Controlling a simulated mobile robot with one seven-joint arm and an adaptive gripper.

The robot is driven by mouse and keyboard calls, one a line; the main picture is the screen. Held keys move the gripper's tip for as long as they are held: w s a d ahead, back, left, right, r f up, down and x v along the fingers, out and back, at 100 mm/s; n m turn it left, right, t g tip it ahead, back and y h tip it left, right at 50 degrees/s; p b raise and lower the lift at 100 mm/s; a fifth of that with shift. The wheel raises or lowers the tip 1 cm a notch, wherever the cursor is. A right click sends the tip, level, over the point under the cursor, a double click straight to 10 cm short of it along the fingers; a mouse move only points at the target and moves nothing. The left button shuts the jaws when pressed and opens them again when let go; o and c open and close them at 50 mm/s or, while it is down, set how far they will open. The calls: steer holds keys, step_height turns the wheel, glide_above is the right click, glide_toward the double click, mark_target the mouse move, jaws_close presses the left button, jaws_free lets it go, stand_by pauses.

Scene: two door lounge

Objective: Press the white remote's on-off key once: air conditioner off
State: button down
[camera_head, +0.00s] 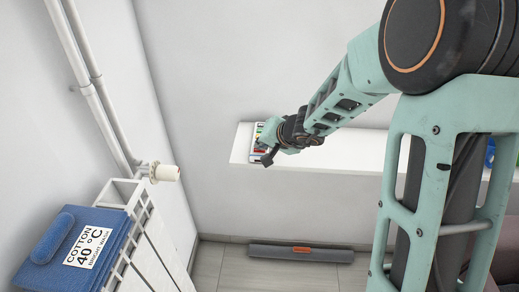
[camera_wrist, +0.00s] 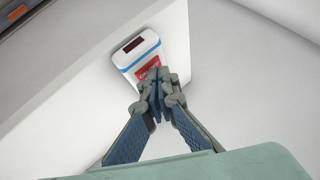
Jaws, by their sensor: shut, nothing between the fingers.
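The white remote (camera_wrist: 127,57) lies on a white shelf (camera_wrist: 90,97). In the wrist view it has a dark display, a blue stripe and a red patch. My gripper (camera_wrist: 156,76) is shut and empty, its fingertips over the red patch at the remote's near end. They hide that end and its keys; I cannot tell whether they touch it. The air conditioner is not seen.
A white radiator (camera_head: 158,235) with a blue labelled cloth or pouch (camera_head: 60,243) stands at left, by wall pipes (camera_head: 90,90). A grey roll or bar (camera_head: 300,254) lies on the floor below the shelf. A blue object (camera_head: 490,152) is at right, partly hidden by my arm.

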mark_target(261, 151)
steer(key=shift+r, duration=0.1)
steer(key=shift+r+p, duration=0.45)
steer(key=shift+r, duration=0.2)
steer(key=shift+r+p, duration=1.9)
steer(key=shift+r, duration=0.65)
